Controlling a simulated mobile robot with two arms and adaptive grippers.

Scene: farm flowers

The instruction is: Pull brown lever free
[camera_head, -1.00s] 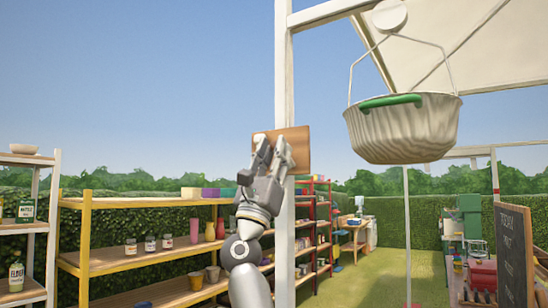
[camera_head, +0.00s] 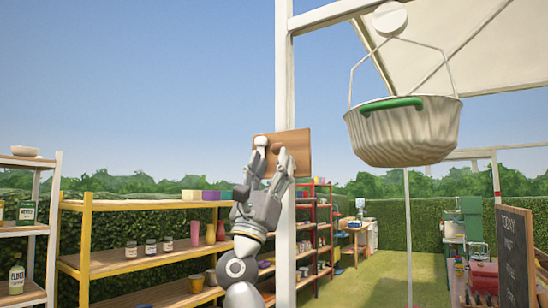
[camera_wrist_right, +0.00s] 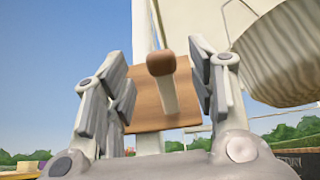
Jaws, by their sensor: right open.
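A brown lever knob (camera_wrist_right: 160,62) sits on a pale stem (camera_wrist_right: 168,97) in front of a wooden board (camera_wrist_right: 148,112) in the right wrist view. In the head view the board (camera_head: 299,150) is fixed to a white post, and the brown knob (camera_head: 277,148) shows just above my fingers. My right gripper (camera_head: 270,160) is open just below and in front of the board. In the wrist view its two fingers (camera_wrist_right: 163,88) stand apart on either side of the lever, with no clear contact. My left gripper is not in view.
A ribbed pale basket (camera_head: 405,130) with a green handle hangs right of the post (camera_head: 284,85). A yellow shelf (camera_head: 150,205) with jars and pots stands at left, a red shelf (camera_head: 318,235) behind. A chalkboard (camera_head: 514,252) stands at right.

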